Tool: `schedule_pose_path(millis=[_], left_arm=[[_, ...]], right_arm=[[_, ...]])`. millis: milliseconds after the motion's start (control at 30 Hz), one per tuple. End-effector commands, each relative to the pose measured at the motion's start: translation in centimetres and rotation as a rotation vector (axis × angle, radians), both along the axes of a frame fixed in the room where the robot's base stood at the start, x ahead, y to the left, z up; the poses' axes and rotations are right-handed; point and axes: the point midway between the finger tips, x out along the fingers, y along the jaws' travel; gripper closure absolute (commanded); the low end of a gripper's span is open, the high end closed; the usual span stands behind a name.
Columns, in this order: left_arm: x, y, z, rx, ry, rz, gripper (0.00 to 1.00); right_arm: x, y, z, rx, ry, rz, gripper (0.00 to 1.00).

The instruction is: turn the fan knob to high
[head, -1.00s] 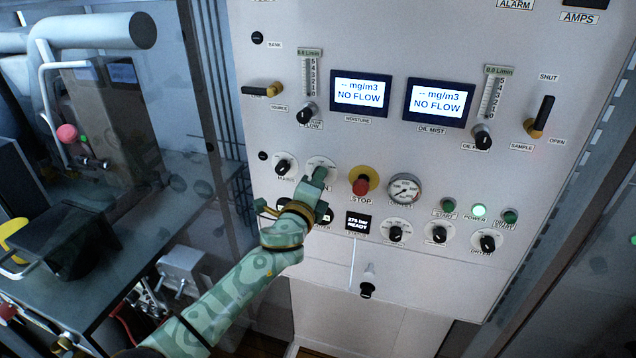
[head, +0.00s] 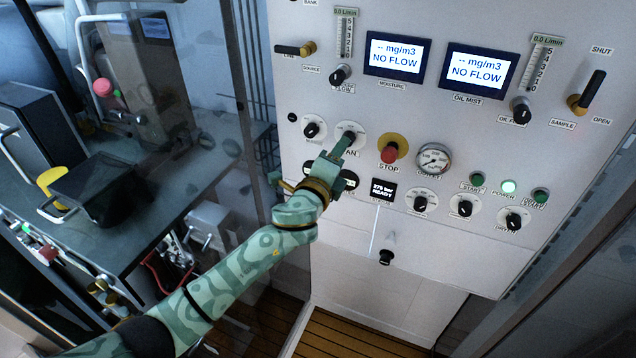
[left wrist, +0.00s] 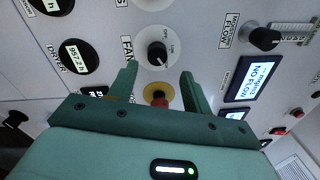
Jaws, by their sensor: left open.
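The fan knob is a black knob on a round white plate, in the panel's middle row at left in the head view (head: 348,137). In the left wrist view the fan knob (left wrist: 157,54) shows clearly beside its FAN label. The small markings on its plate are too small to read surely. My left gripper (head: 341,147) is green and points up at the knob from below. In the left wrist view its two fingers (left wrist: 157,80) are apart, with the knob ahead of the gap and nothing held. My right gripper is not in view.
A red stop button on a yellow base (head: 389,153) is right of the fan knob. Another black knob (head: 311,129) is close on its left. A pressure gauge (head: 434,158) and several more knobs are farther right. A dark bench (head: 150,225) stands left.

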Motion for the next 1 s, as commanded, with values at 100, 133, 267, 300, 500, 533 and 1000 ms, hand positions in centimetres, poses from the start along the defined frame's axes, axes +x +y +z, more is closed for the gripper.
schedule_pose_path(millis=[100, 133, 267, 300, 500, 533, 1000], left_arm=[[-3.3, 1.2, -0.3, 0.001, 0.002, -0.001, 0.51], [-4.1, 1.4, -0.4, 0.002, 0.002, -0.001, 0.51], [-7.2, 2.5, -0.5, 0.001, 0.001, -0.001, 0.51], [-8.0, 2.8, -0.5, 0.001, 0.001, -0.001, 0.51], [-10.6, 3.7, -0.3, 0.001, -0.002, 0.001, 0.51], [-10.7, 3.8, -0.2, 0.001, -0.003, 0.000, 0.51], [-11.1, 3.9, -0.1, 0.000, -0.002, 0.000, 0.51]], right_arm=[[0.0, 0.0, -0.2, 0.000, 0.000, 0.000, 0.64], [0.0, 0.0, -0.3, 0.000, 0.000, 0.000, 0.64], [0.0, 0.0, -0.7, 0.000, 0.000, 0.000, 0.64], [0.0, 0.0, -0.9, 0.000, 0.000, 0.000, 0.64], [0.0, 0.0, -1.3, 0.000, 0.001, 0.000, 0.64], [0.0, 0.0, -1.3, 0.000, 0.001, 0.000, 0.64], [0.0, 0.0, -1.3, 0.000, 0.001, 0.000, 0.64]])
